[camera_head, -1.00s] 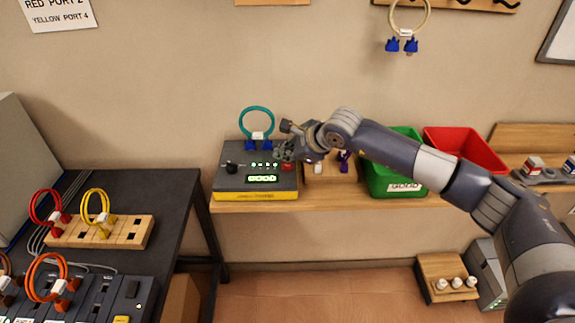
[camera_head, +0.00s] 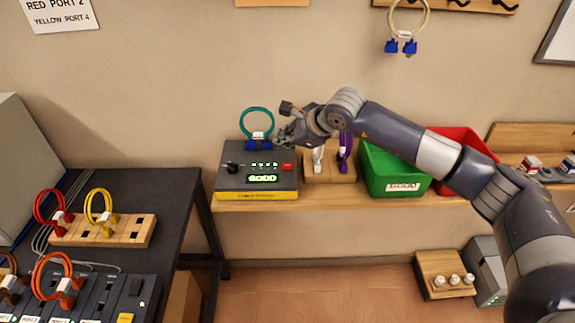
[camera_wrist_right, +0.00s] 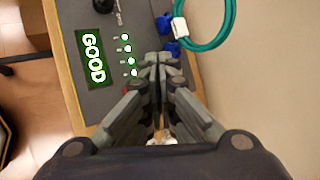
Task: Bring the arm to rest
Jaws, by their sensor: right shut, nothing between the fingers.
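My right arm reaches in from the right across the shelf in the head view. Its gripper (camera_head: 287,135) is shut and empty. It hangs above the back right part of the grey tester box (camera_head: 230,182), near the teal cable loop (camera_head: 257,122). In the right wrist view the shut fingers (camera_wrist_right: 160,65) point at the tester, beside the teal cable (camera_wrist_right: 205,42) and its blue plugs. The tester's display (camera_wrist_right: 93,57) reads GOOD and several green lights are lit. My left gripper is not in view.
A wooden block (camera_head: 330,175) with white and purple pieces stands right of the tester. A green bin (camera_head: 385,185) and a red bin (camera_head: 470,150) follow. A dark table (camera_head: 150,185) with cable racks is at left. A cable loop (camera_head: 427,20) hangs above.

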